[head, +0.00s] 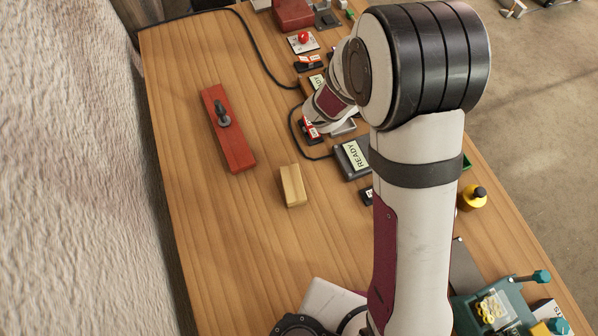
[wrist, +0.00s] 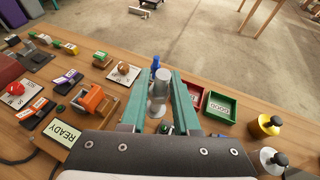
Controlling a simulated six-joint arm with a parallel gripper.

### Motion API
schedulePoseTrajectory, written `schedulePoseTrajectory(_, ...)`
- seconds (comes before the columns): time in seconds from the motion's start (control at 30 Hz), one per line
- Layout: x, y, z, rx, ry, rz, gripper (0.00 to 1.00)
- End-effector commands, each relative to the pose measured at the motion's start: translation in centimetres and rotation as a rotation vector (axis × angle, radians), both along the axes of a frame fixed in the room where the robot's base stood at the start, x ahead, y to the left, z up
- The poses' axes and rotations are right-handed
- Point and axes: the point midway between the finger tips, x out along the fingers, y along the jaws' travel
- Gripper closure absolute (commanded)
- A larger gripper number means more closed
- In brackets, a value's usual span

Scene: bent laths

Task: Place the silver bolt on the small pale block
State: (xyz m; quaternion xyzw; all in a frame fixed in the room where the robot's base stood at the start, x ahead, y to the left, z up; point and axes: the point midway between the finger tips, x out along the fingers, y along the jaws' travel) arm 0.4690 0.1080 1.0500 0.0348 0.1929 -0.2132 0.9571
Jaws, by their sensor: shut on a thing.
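The silver bolt (wrist: 158,92) is upright between the two teal fingers of my gripper (wrist: 160,78) in the wrist view. The fingers are shut on it from both sides. My arm hides the gripper's fingers and the bolt in the head view; the bolt is away from the block.
A red lath with a black knob (head: 235,145) lies left of the block.

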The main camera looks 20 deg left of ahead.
Motion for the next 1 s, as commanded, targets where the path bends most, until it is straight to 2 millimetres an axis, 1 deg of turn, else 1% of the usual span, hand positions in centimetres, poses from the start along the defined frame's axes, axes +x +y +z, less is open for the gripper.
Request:
schedulePoseTrajectory(0.03, -1.7, 2.5, 0.1, -0.003, 0.000, 0.017, 1.00)
schedulePoseTrajectory(0.07, -3.0, 3.9, 0.1, -0.004, 0.002, 0.022, 1.00)
schedulePoseTrajectory(0.1, -4.8, 5.7, 0.1, -0.008, 0.004, 0.026, 1.00)
schedulePoseTrajectory(0.17, -8.0, 8.2, 0.2, -0.012, 0.006, 0.034, 1.00)
schedulePoseTrajectory(0.2, -10.3, 9.5, 0.1, -0.015, 0.008, 0.036, 1.00)
schedulePoseTrajectory(0.27, -13.6, 11.0, 0.1, -0.022, 0.010, 0.042, 1.00)
schedulePoseTrajectory(0.3, -15.6, 11.7, 0.1, -0.023, 0.010, 0.043, 1.00)
schedulePoseTrajectory(0.4, -19.7, 12.7, 0.1, -0.028, 0.013, 0.045, 1.00)
schedulePoseTrajectory(0.5, -22.1, 12.9, 0.1, -0.030, 0.015, 0.045, 1.00)
schedulePoseTrajectory(0.57, -22.9, 12.9, -0.4, -0.034, 0.015, 0.044, 1.00)
schedulePoseTrajectory(0.63, -23.2, 12.9, -1.9, -0.039, 0.017, 0.045, 1.00)
schedulePoseTrajectory(0.9, -23.1, 12.9, -7.4, -0.035, 0.016, 0.043, 1.00)
schedulePoseTrajectory(1.0, -23.1, 12.9, -8.0, -0.031, 0.014, 0.042, 1.00)
